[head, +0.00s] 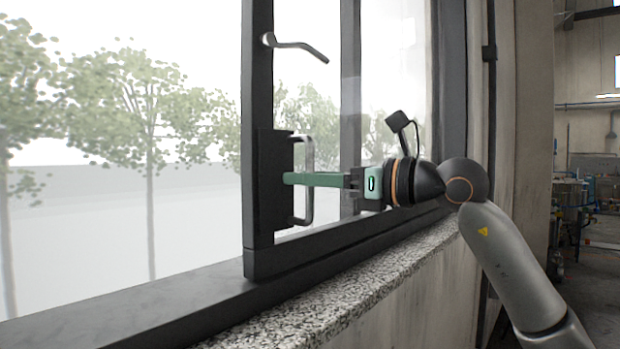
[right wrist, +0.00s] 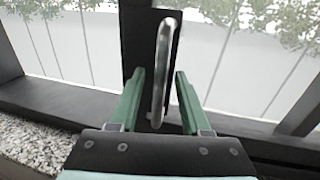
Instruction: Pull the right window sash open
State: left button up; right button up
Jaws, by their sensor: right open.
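The right window sash has a dark frame (head: 258,90) and clear glass. A grey D-shaped pull handle (head: 309,160) stands upright on a dark plate on the sash's left upright. My right gripper (head: 292,179) reaches in from the right with its green fingers level at the handle's mid-height. In the right wrist view the pull handle (right wrist: 162,60) runs between the two open fingers (right wrist: 160,78), with a visible gap on each side. I cannot tell whether the sash is fully closed. My left gripper is out of view.
A grey lever (head: 298,46) sits on the frame above the pull handle. A speckled stone sill (head: 340,290) runs below the window, close under my right arm. Hall equipment (head: 572,195) stands at the far right. Trees show outside.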

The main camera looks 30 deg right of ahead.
jog(key=b+v, duration=0.3)
jog(key=v, duration=0.9)
jog(key=shift+s+d+b, duration=0.15)
jog(key=shift+s+b, duration=0.1)
jog(key=shift+b, duration=0.1)
jog(key=shift+f, duration=0.1)
